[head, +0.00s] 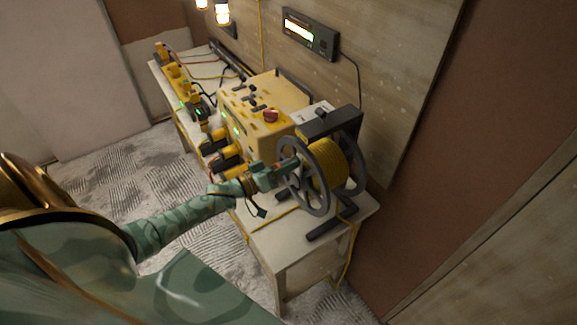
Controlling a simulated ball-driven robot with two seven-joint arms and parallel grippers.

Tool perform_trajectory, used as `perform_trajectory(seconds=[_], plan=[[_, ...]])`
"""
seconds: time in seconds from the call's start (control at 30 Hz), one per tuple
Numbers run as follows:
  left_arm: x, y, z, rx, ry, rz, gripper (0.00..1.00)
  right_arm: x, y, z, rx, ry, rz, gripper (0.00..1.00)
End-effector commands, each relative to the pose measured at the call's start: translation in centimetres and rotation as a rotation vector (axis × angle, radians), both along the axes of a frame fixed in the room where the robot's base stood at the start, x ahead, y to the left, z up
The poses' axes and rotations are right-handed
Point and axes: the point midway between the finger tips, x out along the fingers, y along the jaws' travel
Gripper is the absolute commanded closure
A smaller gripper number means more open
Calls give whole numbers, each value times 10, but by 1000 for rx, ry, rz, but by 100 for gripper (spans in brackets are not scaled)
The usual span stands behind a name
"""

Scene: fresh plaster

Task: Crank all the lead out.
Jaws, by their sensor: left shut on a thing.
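The cable reel stands at the near end of the bench, with a dark spoked wheel (317,190) on its near side. The yellow lead (331,166) is wound in many turns on its drum. A length of yellow lead also lies on the bench top and another hangs past the bench's right edge. My left gripper (288,176) is at the left side of the wheel rim, shut on what appears to be the reel's crank handle. The fingers hide most of the handle. My right gripper is not in view.
A yellow power box (262,110) with a red knob stands behind the reel, with yellow and black plugs at its left. A socket strip (178,80) lies farther back on the bench (290,242). A lit display (310,34) hangs on the wall. Floor left of the bench is clear.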

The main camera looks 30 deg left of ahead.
Motion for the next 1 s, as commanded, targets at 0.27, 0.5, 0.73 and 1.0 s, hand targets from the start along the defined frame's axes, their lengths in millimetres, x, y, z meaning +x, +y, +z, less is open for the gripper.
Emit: perform_trajectory(seconds=[0.27, 0.5, 0.73, 1.0], plan=[[3, 6, 1, -57, 21, 0, 100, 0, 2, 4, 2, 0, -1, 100], [3, 7, 1, -65, 24, 2, 100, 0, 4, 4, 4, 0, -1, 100], [3, 6, 1, -65, 24, 2, 53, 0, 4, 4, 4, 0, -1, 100], [3, 6, 0, -62, 25, 1, 53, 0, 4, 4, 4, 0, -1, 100]])
